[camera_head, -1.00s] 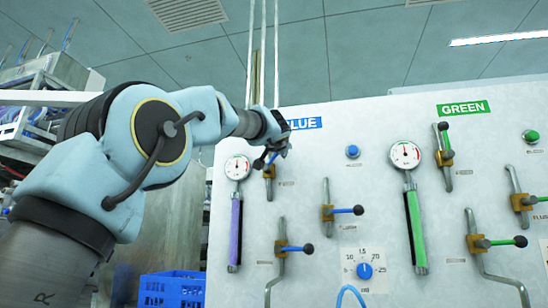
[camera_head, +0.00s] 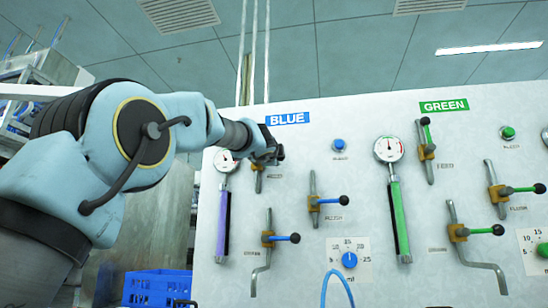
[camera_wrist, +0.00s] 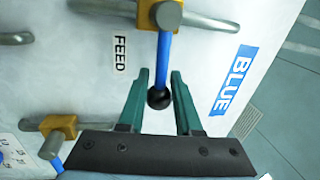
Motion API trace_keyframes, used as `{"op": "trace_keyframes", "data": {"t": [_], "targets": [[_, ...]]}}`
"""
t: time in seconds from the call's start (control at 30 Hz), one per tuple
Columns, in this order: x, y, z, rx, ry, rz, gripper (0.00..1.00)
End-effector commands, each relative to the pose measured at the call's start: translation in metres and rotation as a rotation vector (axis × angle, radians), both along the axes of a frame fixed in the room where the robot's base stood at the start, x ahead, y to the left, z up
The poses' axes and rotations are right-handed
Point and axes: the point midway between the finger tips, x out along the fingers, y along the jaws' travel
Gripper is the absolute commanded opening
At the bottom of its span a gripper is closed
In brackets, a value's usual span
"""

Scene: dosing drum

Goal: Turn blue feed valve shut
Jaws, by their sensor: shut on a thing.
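The blue feed valve shows in the wrist view as a brass body (camera_wrist: 150,14) on a grey pipe, with a blue lever (camera_wrist: 164,62) ending in a black ball (camera_wrist: 159,97). The lever lies crosswise to its pipe. The FEED label (camera_wrist: 120,53) is beside it. My gripper (camera_wrist: 160,84) has one teal finger on each side of the lever's ball end and is shut on it. In the head view my gripper (camera_head: 270,154) is at the panel below the BLUE sign (camera_head: 288,118). It hides the lever; part of the brass body (camera_head: 258,168) shows.
Two more blue-handled valves (camera_head: 328,201) (camera_head: 281,238) stand below and to the right. A gauge (camera_head: 226,161) with a purple tube is close on the left. A blue button (camera_head: 338,145) and a dosing dial (camera_head: 349,260) are right. Green-handled valves (camera_head: 426,148) are farther right.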

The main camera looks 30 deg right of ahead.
Motion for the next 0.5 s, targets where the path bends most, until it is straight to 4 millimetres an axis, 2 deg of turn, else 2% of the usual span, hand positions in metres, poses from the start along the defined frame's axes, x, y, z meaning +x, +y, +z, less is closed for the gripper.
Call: {"op": "trace_keyframes", "data": {"t": [0.5], "targets": [[-0.0043, -0.0047, -0.0063, 0.051, -0.047, -0.013, 0.0]]}}
